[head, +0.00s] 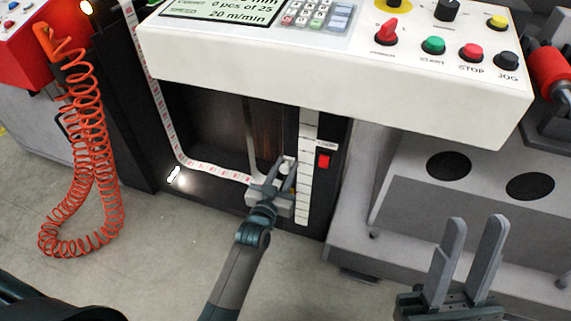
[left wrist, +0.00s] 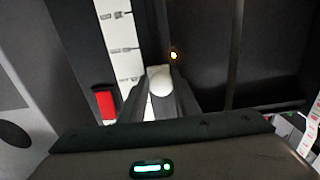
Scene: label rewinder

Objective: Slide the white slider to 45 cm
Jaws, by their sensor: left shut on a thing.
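The white slider (left wrist: 160,82) sits between the fingertips of my left gripper (left wrist: 154,95) in the left wrist view, next to the white scale strip (left wrist: 120,45). In the head view, my left gripper (head: 280,178) reaches to the lower part of the scale (head: 305,140) and is shut on the slider, which is mostly hidden by the fingers. The scale's numbers are too small to read. My right gripper (head: 468,262) is at the lower right of the head view, open and empty, with its fingers pointing up.
A red switch (head: 324,161) is right of the scale. The control panel (head: 330,75) with buttons and knobs overhangs above. A printed label web (head: 215,170) runs at left. An orange coiled hose (head: 85,150) hangs further left. Grey floor is open in front.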

